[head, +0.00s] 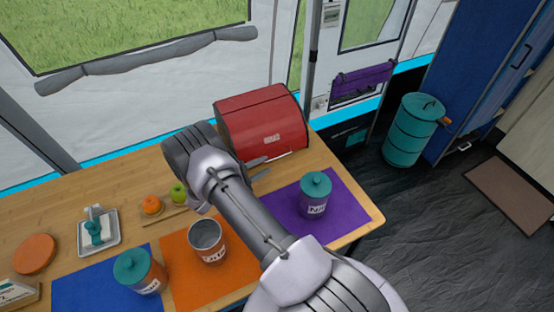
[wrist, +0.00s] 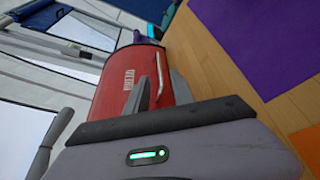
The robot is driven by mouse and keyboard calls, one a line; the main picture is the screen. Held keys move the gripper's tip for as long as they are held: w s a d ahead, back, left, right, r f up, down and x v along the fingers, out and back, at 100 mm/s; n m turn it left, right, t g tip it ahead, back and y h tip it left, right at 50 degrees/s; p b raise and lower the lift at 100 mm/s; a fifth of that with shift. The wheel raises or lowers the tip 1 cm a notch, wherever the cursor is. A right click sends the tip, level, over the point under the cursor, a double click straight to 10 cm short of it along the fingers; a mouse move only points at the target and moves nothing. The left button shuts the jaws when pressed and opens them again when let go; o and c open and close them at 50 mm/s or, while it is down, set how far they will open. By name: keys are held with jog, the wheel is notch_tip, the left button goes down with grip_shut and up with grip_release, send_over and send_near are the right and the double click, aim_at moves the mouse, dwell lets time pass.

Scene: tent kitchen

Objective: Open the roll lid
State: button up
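The red bread box (head: 262,118) with the roll lid stands at the back right of the wooden table. Its curved red front (wrist: 122,75) also shows in the wrist view, with a pale label and a silver bar handle (wrist: 159,70). The lid looks closed. My gripper (head: 267,165) is in front of the box, low near its lower front edge. Its two grey fingers are apart, with no object seen between them. In the wrist view the handle lies just beyond the fingers (wrist: 162,92); I cannot tell if they touch it.
A teal-lidded jar (head: 315,195) stands on a purple mat (head: 345,212) right of my arm. An open canister (head: 208,242) and another jar (head: 139,272) stand at the front. A green fruit (head: 179,193) and an orange one (head: 151,205) lie left of my gripper.

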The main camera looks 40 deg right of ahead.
aim_at(276, 158)
jog(key=b+x, duration=0.1)
jog(key=x, duration=0.7)
jog(key=shift+w+b, duration=0.1)
jog(key=shift+b, duration=0.25)
grip_shut()
dwell(0.9)
